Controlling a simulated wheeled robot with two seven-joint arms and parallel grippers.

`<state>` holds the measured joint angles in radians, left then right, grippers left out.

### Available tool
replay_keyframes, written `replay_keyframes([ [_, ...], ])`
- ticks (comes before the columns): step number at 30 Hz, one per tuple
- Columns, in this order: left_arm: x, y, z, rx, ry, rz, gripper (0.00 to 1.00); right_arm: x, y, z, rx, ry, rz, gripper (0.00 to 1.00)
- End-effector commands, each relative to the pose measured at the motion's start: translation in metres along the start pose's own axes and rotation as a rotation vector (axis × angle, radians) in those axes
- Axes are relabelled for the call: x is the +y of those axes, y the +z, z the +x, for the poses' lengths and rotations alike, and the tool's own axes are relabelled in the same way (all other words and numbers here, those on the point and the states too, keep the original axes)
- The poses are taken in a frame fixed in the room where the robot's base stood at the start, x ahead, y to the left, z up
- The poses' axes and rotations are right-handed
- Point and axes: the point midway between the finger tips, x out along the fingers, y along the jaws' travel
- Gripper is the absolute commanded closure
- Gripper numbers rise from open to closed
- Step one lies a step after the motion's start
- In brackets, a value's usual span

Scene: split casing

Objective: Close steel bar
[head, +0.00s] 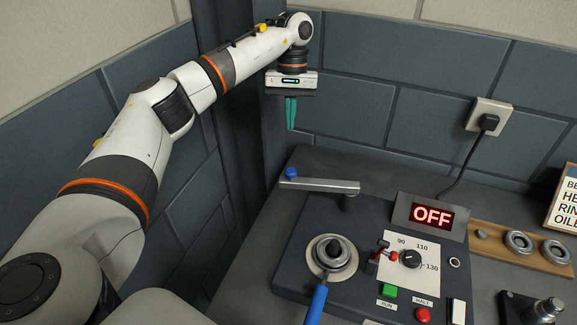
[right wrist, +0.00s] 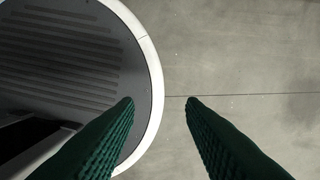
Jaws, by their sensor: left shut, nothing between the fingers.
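The steel bar (head: 318,186) is a flat grey arm on the far left of the dark machine. It runs left from a pivot post at its right end, and a blue knob (head: 291,173) stands on its left end. My left gripper (head: 291,128) hangs fingers down above and behind the blue knob, apart from it, with its teal fingers together and empty. My right gripper (right wrist: 160,102) shows only in the right wrist view, its green fingers wide apart with nothing between them, over the floor.
The machine (head: 290,262) carries a round metal seat with a blue handle (head: 316,304), a dial, a red-knobbed lever, green and red buttons and a display (head: 432,216) reading OFF. A wooden board (head: 490,236) with metal rings lies at the right. A tiled wall stands close behind.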

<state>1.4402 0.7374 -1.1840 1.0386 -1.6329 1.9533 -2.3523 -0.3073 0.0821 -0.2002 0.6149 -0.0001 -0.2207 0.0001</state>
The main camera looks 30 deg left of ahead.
Motion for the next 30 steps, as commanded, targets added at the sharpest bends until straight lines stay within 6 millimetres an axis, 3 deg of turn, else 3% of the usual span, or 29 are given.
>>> replay_keyframes([
  [5,0.001,-0.001,0.015,0.003,0.002,0.0,1.0,-0.001,0.01,-0.006,-0.014,-0.001,0.0,0.64],
  [17,0.001,-0.002,0.098,0.004,0.003,0.0,1.0,0.001,0.013,-0.035,-0.016,0.001,0.002,0.64],
  [24,0.001,-0.03,0.103,0.0,0.002,0.002,1.0,0.001,0.015,-0.055,-0.016,0.002,0.002,0.64],
  [30,0.001,-0.039,0.108,0.0,0.0,0.0,1.0,0.001,0.014,-0.059,-0.014,0.002,0.002,0.64],
])
